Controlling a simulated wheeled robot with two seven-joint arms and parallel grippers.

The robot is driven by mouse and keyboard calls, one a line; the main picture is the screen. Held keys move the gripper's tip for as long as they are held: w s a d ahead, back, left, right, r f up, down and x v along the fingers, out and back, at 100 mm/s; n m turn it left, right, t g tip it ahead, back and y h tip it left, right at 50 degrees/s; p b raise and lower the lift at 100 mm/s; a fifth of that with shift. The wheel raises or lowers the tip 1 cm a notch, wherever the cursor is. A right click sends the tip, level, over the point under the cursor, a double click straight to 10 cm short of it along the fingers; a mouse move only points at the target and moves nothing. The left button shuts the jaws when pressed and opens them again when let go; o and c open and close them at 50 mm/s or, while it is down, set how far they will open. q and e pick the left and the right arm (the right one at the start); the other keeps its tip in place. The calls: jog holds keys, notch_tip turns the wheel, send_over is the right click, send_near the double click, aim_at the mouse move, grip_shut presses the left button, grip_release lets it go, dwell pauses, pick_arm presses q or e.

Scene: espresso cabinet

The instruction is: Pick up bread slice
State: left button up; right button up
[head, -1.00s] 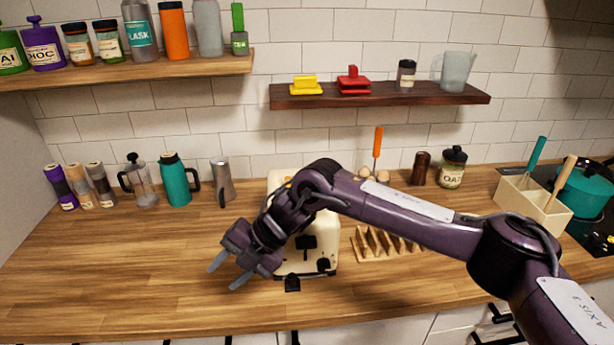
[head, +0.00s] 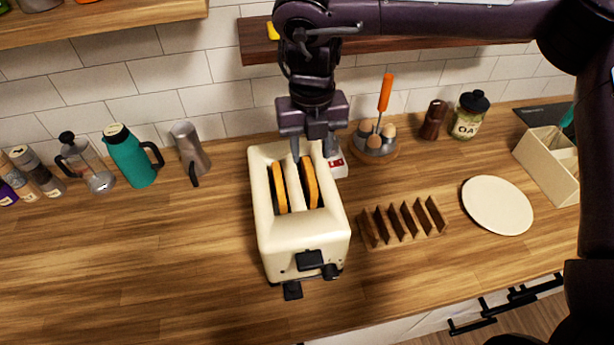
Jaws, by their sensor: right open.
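A cream toaster (head: 300,233) stands on the wooden counter with its slots facing up. Two bread slices sit in it, a left slice (head: 280,187) and a right slice (head: 310,183), with their top edges showing. My right gripper (head: 313,155) points down over the back end of the toaster, open and empty. One finger hangs close to the rear of the slots. I cannot tell whether it touches a slice. My left gripper is not in view.
A wooden toast rack (head: 403,223) and a white plate (head: 497,205) are right of the toaster. An egg holder (head: 375,147) stands behind. A teal flask (head: 132,157) and steel jug (head: 190,150) are left. A dark shelf (head: 420,42) is above. The left front counter is clear.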

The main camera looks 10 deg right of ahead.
aim_at(309, 169)
jog(key=shift+s+f+p, duration=0.3)
jog(key=shift+f+p, duration=0.55)
jog(key=shift+f, duration=0.05)
jog(key=f, duration=0.1)
jog(key=f+p, duration=0.1)
jog(key=shift+w+a+f, duration=0.15)
jog(key=shift+w+f, duration=0.05)
jog(key=shift+f, duration=0.8)
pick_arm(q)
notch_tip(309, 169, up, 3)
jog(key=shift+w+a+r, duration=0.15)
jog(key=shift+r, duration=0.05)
pick_arm(e)
grip_shut()
